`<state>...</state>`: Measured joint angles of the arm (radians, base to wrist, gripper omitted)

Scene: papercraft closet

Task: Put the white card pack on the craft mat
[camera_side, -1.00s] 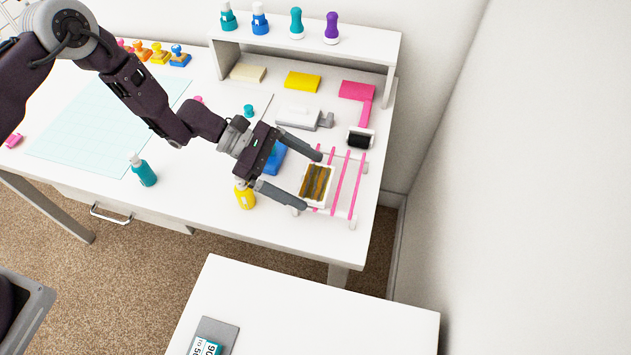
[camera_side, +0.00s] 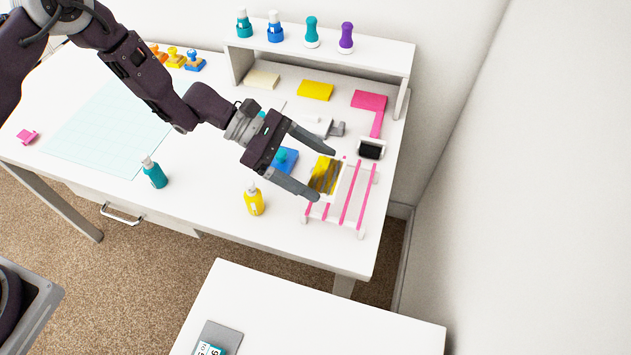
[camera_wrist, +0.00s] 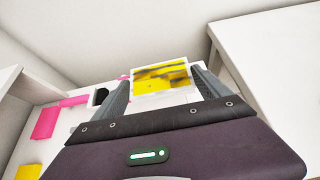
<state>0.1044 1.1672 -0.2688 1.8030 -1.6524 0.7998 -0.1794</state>
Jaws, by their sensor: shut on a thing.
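The white card pack (camera_side: 324,175) has a white border and a yellow and dark patterned face. My gripper (camera_side: 325,177) is shut on it, one finger on each side, at the rack of pink bars. In the wrist view the pack (camera_wrist: 161,79) sits between my fingertips (camera_wrist: 162,82). I cannot tell its exact height above the rack. The craft mat (camera_side: 110,130) is a pale teal gridded sheet flat on the left of the desk, partly behind my arm and away from my gripper.
A white rack with pink bars (camera_side: 345,200) stands below the pack. A yellow bottle (camera_side: 254,201), a teal bottle (camera_side: 154,173) and a blue item (camera_side: 285,158) stand between rack and mat. A pink block (camera_side: 27,136) lies left of the mat. A shelf (camera_side: 330,50) runs along the back.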

